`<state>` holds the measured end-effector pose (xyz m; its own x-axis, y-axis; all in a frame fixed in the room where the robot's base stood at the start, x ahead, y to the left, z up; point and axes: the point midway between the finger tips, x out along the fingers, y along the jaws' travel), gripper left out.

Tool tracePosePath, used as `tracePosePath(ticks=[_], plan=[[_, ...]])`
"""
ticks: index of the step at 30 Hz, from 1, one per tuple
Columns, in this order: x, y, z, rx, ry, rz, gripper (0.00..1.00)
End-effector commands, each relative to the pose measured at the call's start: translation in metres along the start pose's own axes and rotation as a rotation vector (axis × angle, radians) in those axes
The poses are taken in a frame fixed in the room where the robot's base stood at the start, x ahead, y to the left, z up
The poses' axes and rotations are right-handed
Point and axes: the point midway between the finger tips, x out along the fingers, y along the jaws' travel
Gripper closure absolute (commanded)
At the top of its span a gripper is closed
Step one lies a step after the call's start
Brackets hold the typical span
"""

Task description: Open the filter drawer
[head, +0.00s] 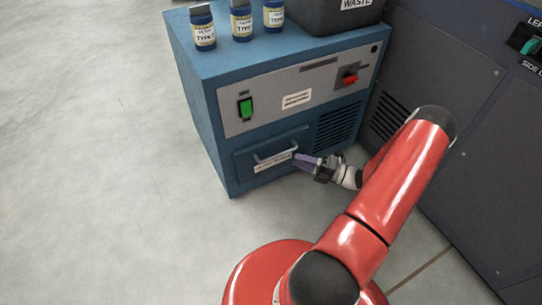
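The filter drawer (244,167) is a blue front low on the blue cabinet (195,95), with a pale bar handle (272,154) and a white label. It looks flush with the cabinet. My gripper (298,161) is at the right end of the handle, its purple-grey fingers pointing left towards it. I cannot tell whether the fingers touch the handle or whether they are apart.
Above the drawer are a green switch (246,108) and a red knob (350,78). Several labelled bottles (203,29) and a black waste bin (325,17) stand on top. A dark machine (470,110) stands at the right. The floor (90,150) at the left is clear.

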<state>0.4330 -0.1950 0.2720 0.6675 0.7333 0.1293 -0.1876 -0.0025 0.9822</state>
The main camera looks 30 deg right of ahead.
Motion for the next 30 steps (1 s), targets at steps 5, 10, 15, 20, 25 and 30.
tracePosePath(ticks=[5, 10, 15, 20, 25, 30], plan=[[0.017, -0.001, 0.001, 0.009, -0.006, 0.006, 0.68], [0.046, -0.001, 0.000, 0.007, -0.004, 0.005, 0.68], [0.067, -0.001, 0.000, 0.007, -0.004, 0.004, 0.68], [0.076, -0.001, 0.000, 0.006, -0.004, 0.004, 0.68], [0.077, -0.001, 0.000, 0.006, -0.004, 0.003, 0.68], [0.077, -0.001, 0.000, 0.006, -0.004, 0.003, 0.81]])
